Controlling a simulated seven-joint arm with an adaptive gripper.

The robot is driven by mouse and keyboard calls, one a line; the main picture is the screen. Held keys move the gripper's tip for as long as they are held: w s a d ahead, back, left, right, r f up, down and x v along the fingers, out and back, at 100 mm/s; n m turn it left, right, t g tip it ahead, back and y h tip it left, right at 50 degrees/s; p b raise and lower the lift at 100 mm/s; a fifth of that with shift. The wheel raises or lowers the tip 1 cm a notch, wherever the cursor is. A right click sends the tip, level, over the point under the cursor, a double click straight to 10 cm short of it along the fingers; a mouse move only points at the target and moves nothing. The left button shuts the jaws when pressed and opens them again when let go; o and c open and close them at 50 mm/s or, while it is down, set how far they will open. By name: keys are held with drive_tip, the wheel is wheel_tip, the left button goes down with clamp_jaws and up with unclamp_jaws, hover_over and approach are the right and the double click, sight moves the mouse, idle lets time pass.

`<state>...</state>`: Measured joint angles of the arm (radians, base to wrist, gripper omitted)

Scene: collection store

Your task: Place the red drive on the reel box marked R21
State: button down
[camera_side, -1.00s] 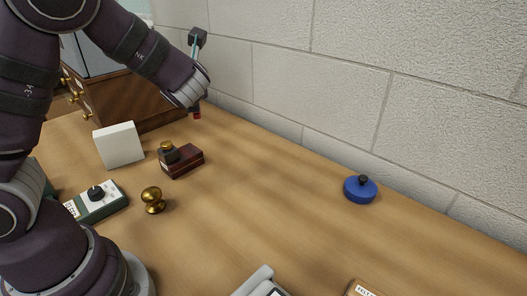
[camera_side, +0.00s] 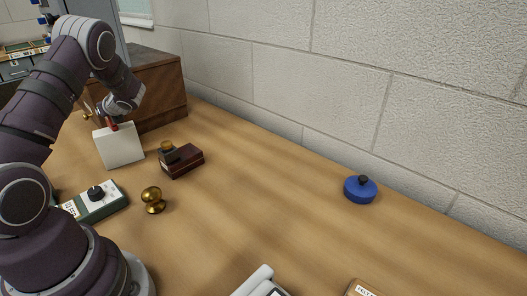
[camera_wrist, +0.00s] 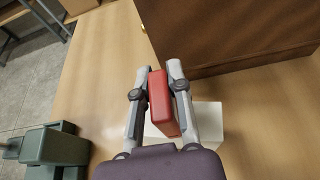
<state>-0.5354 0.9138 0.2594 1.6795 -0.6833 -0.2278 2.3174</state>
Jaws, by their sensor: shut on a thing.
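My gripper (camera_wrist: 160,70) is shut on the red drive (camera_wrist: 162,105), which sits upright between the two fingers in the wrist view. In the side view a small part of the red drive (camera_side: 112,126) shows at the top edge of a white box (camera_side: 120,148). The white box also shows below the drive in the wrist view (camera_wrist: 208,122). I cannot tell whether the drive touches it. No R21 mark is readable on the white box.
A brown wooden cabinet (camera_side: 152,88) stands close behind the white box. A dark red block with a brass-topped piece (camera_side: 182,160), a brass knob (camera_side: 153,200) and a green switch box (camera_side: 95,203) are nearby. A blue disc (camera_side: 360,189) lies right; the table's middle is clear.

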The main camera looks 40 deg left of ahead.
drive_tip(key=c, duration=1.1)
unclamp_jaws()
drive_tip(key=shift+o, duration=0.2)
drive_tip(key=s+d+r+n+t+h, duration=0.1)
drive_tip(key=d+n+h, duration=0.3)
drive_tip(key=d, duration=0.8)
drive_tip(key=d+r+n+t+h, duration=0.2)
drive_tip(key=d+r+n+h, duration=0.2)
drive_tip(key=d+n, duration=0.4)
drive_tip(key=s+d+r+n+t+h, duration=0.1)
drive_tip(key=d+n+h, duration=0.4)
drive_tip(key=d, duration=1.2)
wheel_tip(320, 180, up, 2)
drive_tip(key=shift+s+d+r+n+t+h, duration=0.1)
drive_tip(key=shift+s+d+n+t+h, duration=0.3)
drive_tip(key=shift+t, duration=0.4)
drive_tip(key=shift+w, duration=0.1)
